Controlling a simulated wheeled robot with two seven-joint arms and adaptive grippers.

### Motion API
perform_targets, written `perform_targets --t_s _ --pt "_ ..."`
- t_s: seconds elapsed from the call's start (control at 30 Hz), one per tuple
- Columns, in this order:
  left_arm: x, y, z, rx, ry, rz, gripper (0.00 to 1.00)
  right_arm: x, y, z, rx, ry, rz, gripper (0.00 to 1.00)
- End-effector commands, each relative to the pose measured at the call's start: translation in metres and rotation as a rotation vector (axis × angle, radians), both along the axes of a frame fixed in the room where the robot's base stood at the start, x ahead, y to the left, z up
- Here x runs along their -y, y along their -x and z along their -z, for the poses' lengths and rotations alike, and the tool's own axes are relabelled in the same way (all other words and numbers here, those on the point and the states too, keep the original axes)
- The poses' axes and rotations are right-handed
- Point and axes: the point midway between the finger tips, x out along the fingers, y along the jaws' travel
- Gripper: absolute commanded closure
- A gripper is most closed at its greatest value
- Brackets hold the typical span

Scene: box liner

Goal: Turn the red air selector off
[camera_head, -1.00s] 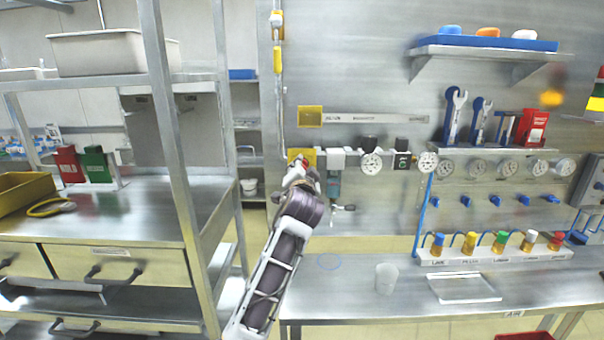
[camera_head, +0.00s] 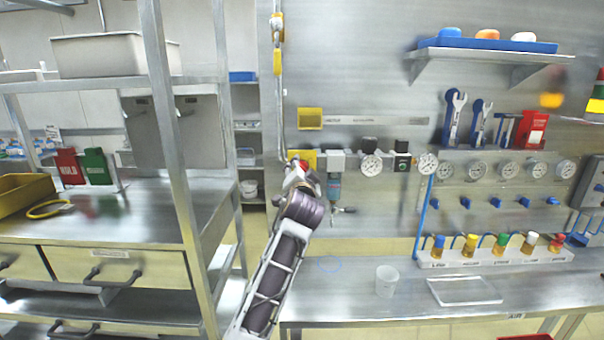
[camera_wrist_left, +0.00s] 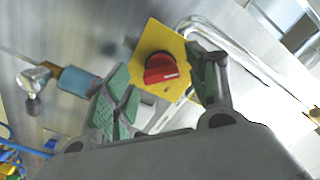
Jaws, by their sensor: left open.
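The red air selector (camera_wrist_left: 160,68) is a red knob on a yellow plate (camera_wrist_left: 150,42), seen in the left wrist view. The plate also shows in the head view (camera_head: 308,155), at the left of the gauge row, where my arm partly covers it. My left gripper (camera_wrist_left: 165,97) is open, with one green-padded finger on each side of the plate's lower part. The knob lies between and just beyond the fingertips. I cannot tell whether the fingers touch it. In the head view my left gripper (camera_head: 300,170) is small and reaches up to the plate. My right gripper is out of view.
A regulator with a bluish bowl (camera_head: 334,188) hangs close to the right of the plate. A vertical pipe (camera_head: 281,110) runs down to it. A clear cup (camera_head: 387,280) and tray (camera_head: 464,290) stand on the bench. A metal shelf post (camera_head: 170,130) stands left of my arm.

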Motion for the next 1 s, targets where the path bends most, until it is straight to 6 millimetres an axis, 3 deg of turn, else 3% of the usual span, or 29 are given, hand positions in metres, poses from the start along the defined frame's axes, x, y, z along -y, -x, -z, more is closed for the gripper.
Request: perform_targets --t_s 0.37,1.0 --pt "0.000 0.011 0.000 0.001 -0.001 -0.001 0.43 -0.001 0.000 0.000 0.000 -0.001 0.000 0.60" --pt "0.000 0.069 0.001 -0.001 0.000 0.001 0.43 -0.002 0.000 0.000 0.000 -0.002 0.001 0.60"
